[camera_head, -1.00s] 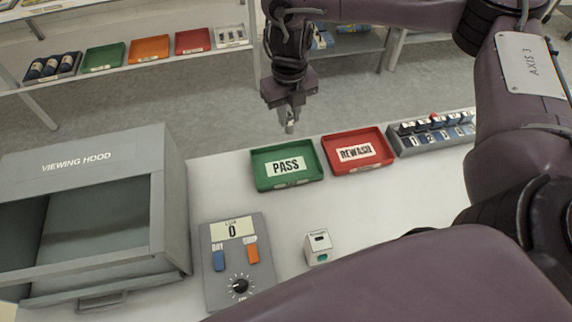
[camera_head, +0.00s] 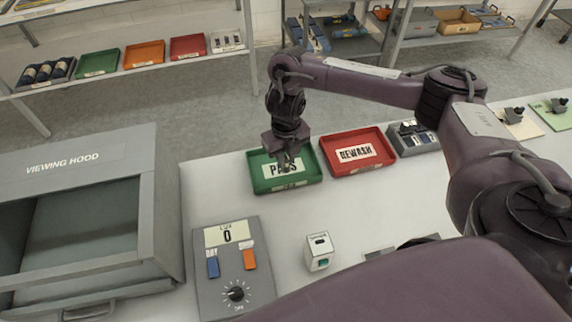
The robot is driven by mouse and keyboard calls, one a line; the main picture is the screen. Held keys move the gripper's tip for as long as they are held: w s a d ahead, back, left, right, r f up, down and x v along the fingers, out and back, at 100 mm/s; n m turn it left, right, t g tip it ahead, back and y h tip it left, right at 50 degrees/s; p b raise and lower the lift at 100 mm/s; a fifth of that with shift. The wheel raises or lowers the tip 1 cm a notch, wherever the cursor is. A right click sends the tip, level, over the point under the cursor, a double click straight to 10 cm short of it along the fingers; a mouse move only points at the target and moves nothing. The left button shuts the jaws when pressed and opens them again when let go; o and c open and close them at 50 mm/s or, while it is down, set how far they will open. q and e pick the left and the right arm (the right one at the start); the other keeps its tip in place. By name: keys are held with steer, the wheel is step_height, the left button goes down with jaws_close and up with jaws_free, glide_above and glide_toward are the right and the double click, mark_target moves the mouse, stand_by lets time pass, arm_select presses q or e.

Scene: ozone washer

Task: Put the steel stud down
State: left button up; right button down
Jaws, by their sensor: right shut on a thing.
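My right gripper (camera_head: 288,163) points down over the green PASS tray (camera_head: 262,182), with its fingertips at the tray's label. The gripper is shut on the steel stud, which is too small and too covered by the fingers to make out now. Whether the stud touches the tray floor I cannot tell. The red REWASH tray (camera_head: 378,159) stands just right of the green one. My left gripper is not in view.
A grey viewing hood (camera_head: 95,165) fills the left of the bench. A lux control box (camera_head: 222,285) and a small white device (camera_head: 318,252) stand in front of the trays. A rack (camera_head: 408,148) stands right of the red tray. Bare bench (camera_head: 375,205) lies between.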

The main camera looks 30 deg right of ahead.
mark_target(286, 164)
step_height(286, 164, down, 3)
steer(key=shift+r+b, duration=0.15)
steer(key=shift+b, duration=0.2)
steer(key=shift+f, duration=0.25)
steer(key=c, duration=1.3)
jaws_free()
steer(key=shift+r, duration=0.15)
